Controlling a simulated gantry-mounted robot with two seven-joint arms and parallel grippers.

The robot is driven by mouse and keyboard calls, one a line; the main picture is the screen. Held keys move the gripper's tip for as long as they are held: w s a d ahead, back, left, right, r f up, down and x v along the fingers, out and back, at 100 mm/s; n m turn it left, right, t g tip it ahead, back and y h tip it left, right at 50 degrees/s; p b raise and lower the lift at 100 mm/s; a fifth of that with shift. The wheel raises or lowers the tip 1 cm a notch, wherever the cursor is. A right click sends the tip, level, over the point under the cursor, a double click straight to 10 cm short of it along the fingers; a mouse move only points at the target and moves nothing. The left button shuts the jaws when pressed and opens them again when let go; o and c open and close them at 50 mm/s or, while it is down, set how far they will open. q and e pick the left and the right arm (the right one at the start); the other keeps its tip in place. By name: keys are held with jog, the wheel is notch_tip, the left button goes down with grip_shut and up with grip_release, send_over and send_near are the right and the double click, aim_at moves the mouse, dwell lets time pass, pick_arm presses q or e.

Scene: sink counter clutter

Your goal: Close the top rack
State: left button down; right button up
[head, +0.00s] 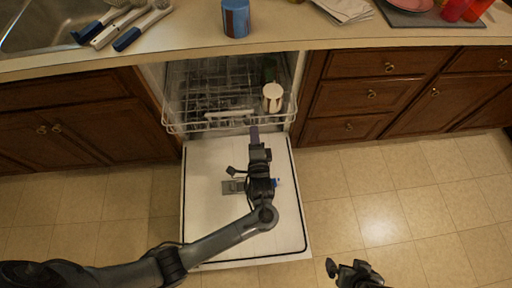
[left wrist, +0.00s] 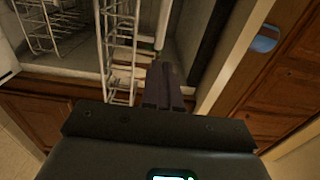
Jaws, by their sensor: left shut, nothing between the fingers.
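The white wire top rack (head: 185,128) sticks out of the open dishwasher, its front edge above the lowered door (head: 215,225). My left gripper (head: 254,130) is shut and empty, its fingertips pointing at the rack's front edge, right of the middle. In the left wrist view the shut fingers (left wrist: 165,85) are close beside the rack's white wires (left wrist: 120,60); I cannot tell whether they touch. A white and brown cup (head: 272,97) stands in the rack's right part. My right gripper (head: 345,268) is at the bottom edge, far from the rack; its finger opening is unclear.
Wooden cabinets (head: 360,95) flank the dishwasher. The counter (head: 300,35) above holds a blue can (head: 235,18), brushes (head: 140,28) by the sink (head: 40,25), a cloth (head: 345,8) and red cups (head: 465,10). The tiled floor (head: 400,210) at right is clear.

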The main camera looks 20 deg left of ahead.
aim_at(251, 113)
pick_arm(q)
jog(key=shift+b+x, duration=0.85)
jog(key=shift+x, duration=2.1)
pick_arm(e)
jog(key=shift+d+f, duration=0.1)
jog(key=shift+f, duration=1)
pick_arm(q)
jog(key=shift+a, duration=0.1)
